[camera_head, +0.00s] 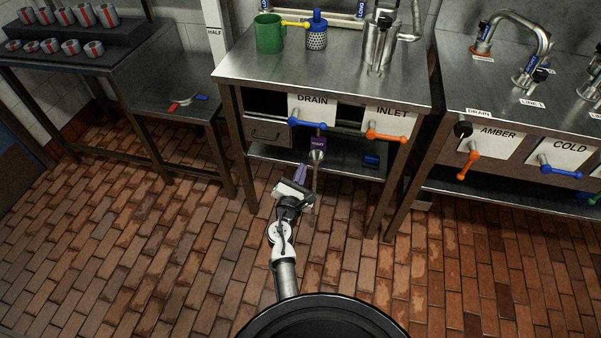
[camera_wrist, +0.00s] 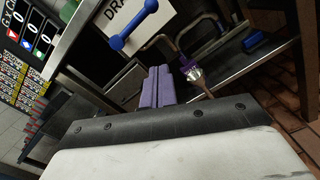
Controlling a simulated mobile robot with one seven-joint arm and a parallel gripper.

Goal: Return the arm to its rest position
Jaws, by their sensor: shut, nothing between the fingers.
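My gripper (camera_head: 301,172) is at the end of my arm, stretched forward over the brick floor towards the front of the middle steel table (camera_head: 230,72). Its two purple fingers are together with nothing between them. They also show closed in the wrist view (camera_wrist: 158,87). The fingers are near a metal pipe with a purple tag (camera_head: 318,143) under the table, which stands to their right in the wrist view (camera_wrist: 190,66). A gap shows between them in the wrist view.
A blue DRAIN handle (camera_head: 307,123) and an orange INLET handle (camera_head: 386,137) stick out from the table's front. A green mug (camera_head: 269,33) stands on top. The right table carries an orange AMBER handle (camera_head: 468,165). The brick floor (camera_head: 150,250) at left is clear.

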